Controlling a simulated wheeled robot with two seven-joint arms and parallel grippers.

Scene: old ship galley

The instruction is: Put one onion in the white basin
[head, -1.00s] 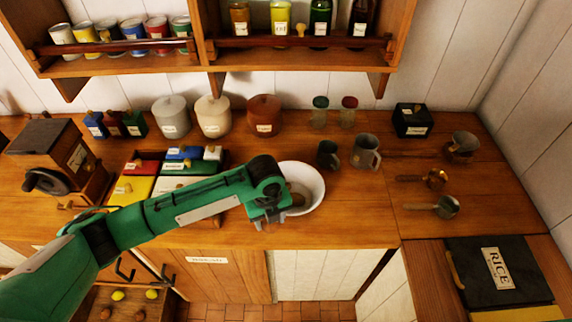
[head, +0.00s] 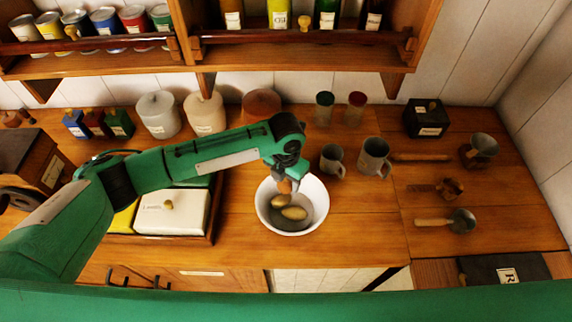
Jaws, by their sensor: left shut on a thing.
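The white basin (head: 262,214) stands on the wooden counter near the middle of the head view. Two yellowish-brown oval things, which look like potatoes, lie inside it. My left gripper (head: 287,181) points down over the back part of the basin. It is shut on a small orange-brown thing, which looks like an onion (head: 285,187). The fingers partly hide this onion, and I cannot tell whether it touches the things in the basin. My right gripper is not in view.
A grey mug (head: 374,158) and a smaller dark mug (head: 332,161) stand right of the basin. A box with a white lid (head: 172,212) lies to its left, under my left arm. Canisters line the back, below a shelf (head: 300,60). Counter in front of the basin is clear.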

